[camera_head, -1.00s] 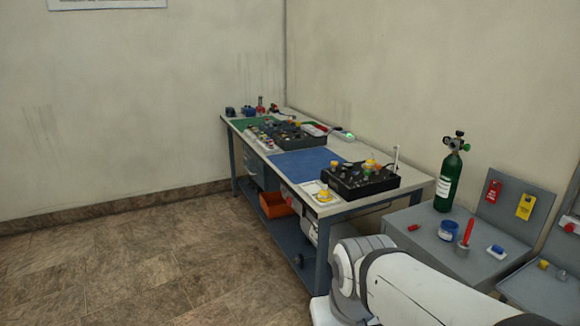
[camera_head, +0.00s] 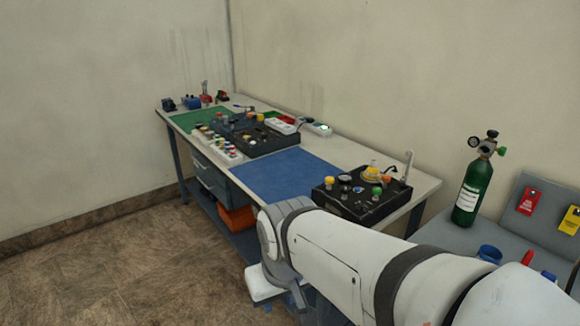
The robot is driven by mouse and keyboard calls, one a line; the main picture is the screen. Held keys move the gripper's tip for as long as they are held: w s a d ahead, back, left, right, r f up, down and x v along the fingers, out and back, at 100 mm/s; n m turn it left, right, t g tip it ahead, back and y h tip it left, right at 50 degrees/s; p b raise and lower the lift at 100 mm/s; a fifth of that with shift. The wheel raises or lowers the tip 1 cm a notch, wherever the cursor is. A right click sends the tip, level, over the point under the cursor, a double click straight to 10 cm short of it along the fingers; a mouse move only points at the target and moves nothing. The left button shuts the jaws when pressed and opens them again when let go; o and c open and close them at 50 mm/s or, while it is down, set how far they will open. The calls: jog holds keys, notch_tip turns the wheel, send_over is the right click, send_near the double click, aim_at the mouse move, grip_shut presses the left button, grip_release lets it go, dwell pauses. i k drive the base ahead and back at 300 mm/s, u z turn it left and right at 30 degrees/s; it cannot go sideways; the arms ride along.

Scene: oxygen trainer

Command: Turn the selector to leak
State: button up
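A black trainer panel (camera_head: 362,194) with knobs, gauges and coloured caps stands at the near right end of the workbench (camera_head: 425,187). Another dark panel (camera_head: 257,137) with small parts stands farther back on the bench. I cannot tell which knob is the selector, and its setting is too small to read. My white arm (camera_head: 330,250) reaches in from the lower right and ends in front of the near panel, hiding part of the bench's front edge. My gripper's fingers cannot be made out.
A blue mat (camera_head: 285,174) lies bare between the panels. A green mat (camera_head: 200,118) lies at the far end. A green oxygen cylinder (camera_head: 473,187) stands on the grey side table (camera_head: 437,234) at right. An orange bin (camera_head: 237,218) sits under the bench.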

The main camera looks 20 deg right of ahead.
aim_at(360, 208)
jog(key=z, duration=0.2)
jog(key=i, duration=0.65)
jog(key=z, duration=0.55)
jog(key=k, duration=0.6)
jog(key=u, duration=0.55)
jog(key=k, duration=0.1)
jog(key=z, duration=0.7)
jog(key=i, duration=0.7)
jog(key=u, duration=0.05)
